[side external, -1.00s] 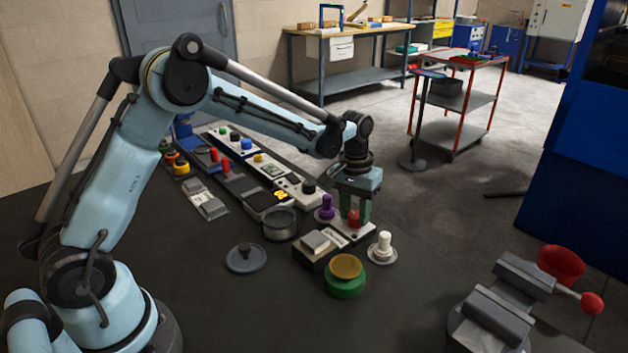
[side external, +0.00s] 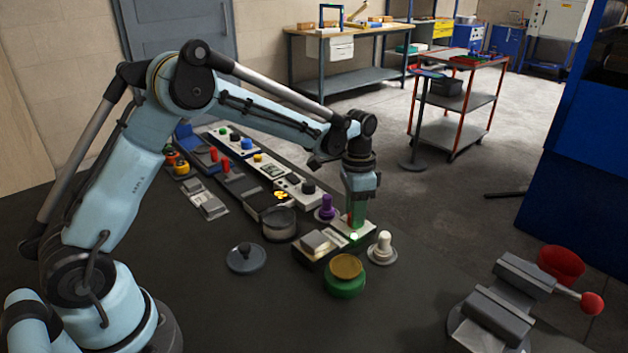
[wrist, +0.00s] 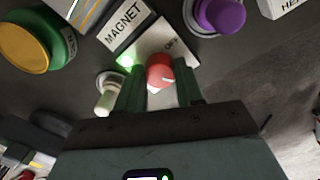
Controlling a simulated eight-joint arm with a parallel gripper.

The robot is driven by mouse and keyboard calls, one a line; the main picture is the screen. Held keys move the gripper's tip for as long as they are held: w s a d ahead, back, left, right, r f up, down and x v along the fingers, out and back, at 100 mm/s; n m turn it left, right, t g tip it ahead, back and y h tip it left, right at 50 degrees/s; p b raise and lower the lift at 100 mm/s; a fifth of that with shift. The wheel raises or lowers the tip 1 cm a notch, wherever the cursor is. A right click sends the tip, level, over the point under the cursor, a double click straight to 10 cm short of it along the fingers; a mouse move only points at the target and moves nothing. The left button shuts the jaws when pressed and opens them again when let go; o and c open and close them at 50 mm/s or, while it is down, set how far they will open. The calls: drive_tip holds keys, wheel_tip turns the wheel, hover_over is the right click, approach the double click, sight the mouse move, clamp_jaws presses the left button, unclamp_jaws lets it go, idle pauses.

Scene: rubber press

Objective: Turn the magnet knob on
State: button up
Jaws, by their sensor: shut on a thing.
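The magnet knob (wrist: 159,72) is red with a white mark and sits on a pale plate (wrist: 166,38) beside a label reading MAGNET (wrist: 124,37). My gripper (wrist: 160,90) has its two green fingers around the knob, shut on it. A green light (wrist: 127,62) glows on the plate near the left finger. In the side view my gripper (side external: 357,222) is down at the plate, and the green light (side external: 353,236) shows beside it. The fingers mostly hide the knob there, with a sliver of red visible.
A purple knob (side external: 325,208) stands close behind left, and a white knob (side external: 381,247) close in front right. A green button with a yellow top (side external: 345,280) and a grey switch box (side external: 317,247) are near. A vise (side external: 500,300) stands at the front right.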

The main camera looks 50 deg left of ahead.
drive_tip(key=shift+m, duration=0.4)
drive_tip(key=o, duration=1)
drive_tip(key=shift+o, duration=0.2)
wheel_tip(320, 180, up, 12)
drive_tip(key=shift+w+a, duration=0.2)
drive_tip(key=shift+a, duration=0.1)
